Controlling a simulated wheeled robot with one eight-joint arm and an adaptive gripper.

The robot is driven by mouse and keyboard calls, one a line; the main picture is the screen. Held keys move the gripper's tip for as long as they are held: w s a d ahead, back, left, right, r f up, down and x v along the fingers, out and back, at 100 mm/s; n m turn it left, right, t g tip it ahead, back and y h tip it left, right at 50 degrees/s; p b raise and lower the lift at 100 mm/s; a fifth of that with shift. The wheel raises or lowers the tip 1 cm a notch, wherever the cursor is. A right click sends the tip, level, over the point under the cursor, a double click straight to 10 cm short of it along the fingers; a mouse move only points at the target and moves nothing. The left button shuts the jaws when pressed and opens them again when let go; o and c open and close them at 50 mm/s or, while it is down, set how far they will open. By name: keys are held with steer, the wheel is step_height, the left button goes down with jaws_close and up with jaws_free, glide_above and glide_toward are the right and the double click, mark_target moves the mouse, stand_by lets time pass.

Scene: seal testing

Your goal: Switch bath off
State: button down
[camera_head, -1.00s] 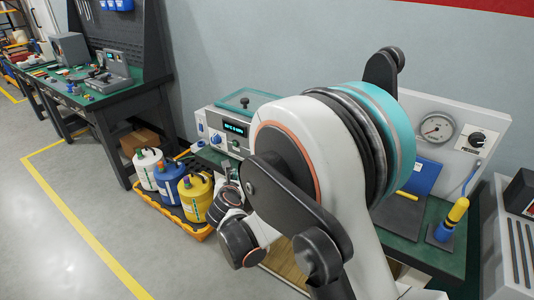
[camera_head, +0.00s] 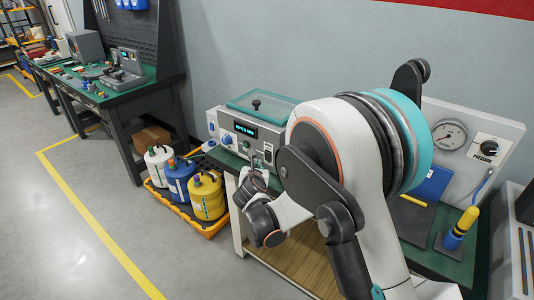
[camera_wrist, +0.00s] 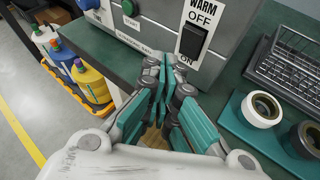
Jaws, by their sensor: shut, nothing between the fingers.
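The bath (camera_head: 245,130) is a grey box with a teal clear lid, a blue knob and a lit display, on the green bench against the wall. In the wrist view its front panel (camera_wrist: 150,12) carries a black rocker switch (camera_wrist: 192,41), with "WARM" and "OFF" above it and "ON" below. My gripper (camera_wrist: 158,75) has teal finger pads, shut and empty, just left of and below the switch. I cannot tell whether it touches the panel. In the head view my arm partly hides the bath's right end.
A wire rack (camera_wrist: 285,65) and a teal holder (camera_wrist: 240,125) with ring-shaped parts (camera_wrist: 262,109) are to the right on the bench. Yellow, blue and white containers (camera_head: 207,196) stand in an orange tray on the floor, left. A pressure gauge panel (camera_head: 450,133) is at right.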

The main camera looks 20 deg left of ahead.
steer(key=shift+w+d+r, duration=0.1)
steer(key=shift+w+d, duration=0.15)
steer(key=shift+w, duration=0.3)
steer(key=shift+w+d+r, duration=0.1)
steer(key=shift+w+d, duration=0.1)
steer(key=shift+w, duration=0.3)
steer(key=shift+w, duration=0.1)
stand_by(0.7)
steer(key=shift+w+d, duration=0.15)
steer(key=shift+w, duration=0.15)
steer(key=shift+w+d, duration=0.15)
steer(key=shift+w, duration=0.15)
stand_by(0.6)
steer(key=shift+s, duration=0.1)
steer(key=shift+s+a+b, duration=0.3)
steer(key=shift+s+b, duration=0.1)
steer(key=shift+s, duration=0.25)
steer(key=s, duration=0.1)
steer(key=s+a, duration=0.1)
steer(key=s, duration=0.1)
steer(key=s+a+b, duration=0.1)
steer(key=shift+s+f, duration=0.25)
steer(key=shift+f, duration=0.1)
